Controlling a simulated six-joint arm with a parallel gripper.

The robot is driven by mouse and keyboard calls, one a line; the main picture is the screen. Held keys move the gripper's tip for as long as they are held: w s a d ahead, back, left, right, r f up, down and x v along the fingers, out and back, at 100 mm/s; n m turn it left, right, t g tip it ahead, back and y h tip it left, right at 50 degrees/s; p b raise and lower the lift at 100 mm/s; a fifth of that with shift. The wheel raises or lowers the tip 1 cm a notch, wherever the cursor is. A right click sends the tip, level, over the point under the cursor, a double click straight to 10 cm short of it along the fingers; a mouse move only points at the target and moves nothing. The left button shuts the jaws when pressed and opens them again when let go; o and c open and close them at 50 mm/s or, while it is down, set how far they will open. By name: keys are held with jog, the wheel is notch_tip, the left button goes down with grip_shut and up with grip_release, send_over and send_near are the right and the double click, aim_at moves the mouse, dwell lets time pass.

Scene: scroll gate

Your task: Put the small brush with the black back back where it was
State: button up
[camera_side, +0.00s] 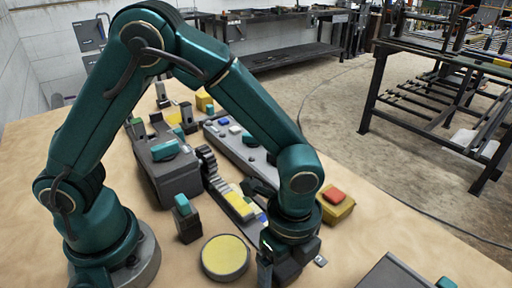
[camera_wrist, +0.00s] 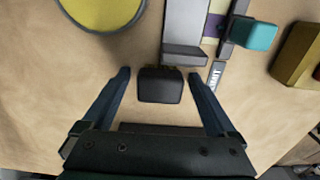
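A small black-topped block (camera_wrist: 160,86), which looks like the brush with the black back, lies between my fingers in the wrist view. Faint yellowish bits show along its far edge. It sits just in front of the end of a grey rail piece (camera_wrist: 185,35); I cannot tell whether they touch. My gripper (camera_wrist: 160,76) is open, one finger on each side of the block, with a gap on both sides. In the side view my gripper (camera_side: 285,270) is low over the table's front part and hides the brush.
A yellow round disc (camera_side: 225,257) lies left of my gripper. A golden block with a red top (camera_side: 337,202) stands to the right. A teal-topped block (camera_side: 185,215), a grey box (camera_side: 168,175) and a long grey panel (camera_side: 240,145) stand behind. A dark box (camera_side: 390,275) is at lower right.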

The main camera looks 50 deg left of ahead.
aim_at(286, 265)
jog(key=shift+r, duration=0.1)
notch_tip(286, 265, up, 12)
jog(key=s+a+r+n+t, duration=0.1)
jog(key=s+a+n+t, duration=0.1)
jog(key=a+n, duration=0.5)
jog(key=s+a+r+n+t, duration=0.2)
jog(key=s+a+n+t, duration=0.1)
jog(key=a+n, duration=0.5)
jog(key=s+n, duration=0.1)
jog(key=n, duration=0.2)
jog(key=shift+a+r+t, duration=0.2)
jog(key=shift+r+t, duration=0.05)
jog(key=shift+t, duration=0.05)
jog(key=shift+s, duration=0.1)
dwell(0.5)
